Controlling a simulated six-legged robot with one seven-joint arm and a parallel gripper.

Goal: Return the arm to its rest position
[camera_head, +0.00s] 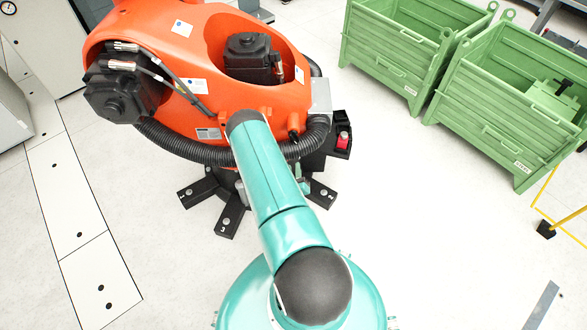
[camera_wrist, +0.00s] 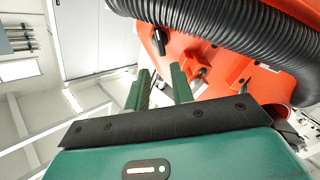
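My gripper (camera_wrist: 160,82) shows in the wrist view as two green fingers standing apart, with nothing seen between them. It is open and empty, and it points toward the orange industrial robot (camera_wrist: 222,68) behind it. In the head view my teal arm (camera_head: 270,180) reaches up from my round body to just in front of that orange robot (camera_head: 185,75). I cannot tell whether the arm touches the orange robot.
The orange robot carries a black ribbed hose (camera_head: 200,155) and stands on black feet (camera_head: 229,220). Two green crates (camera_head: 515,115) stand at the upper right. A yellow railing (camera_head: 570,220) is at the right edge. White floor (camera_head: 440,230) is clear right of my arm.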

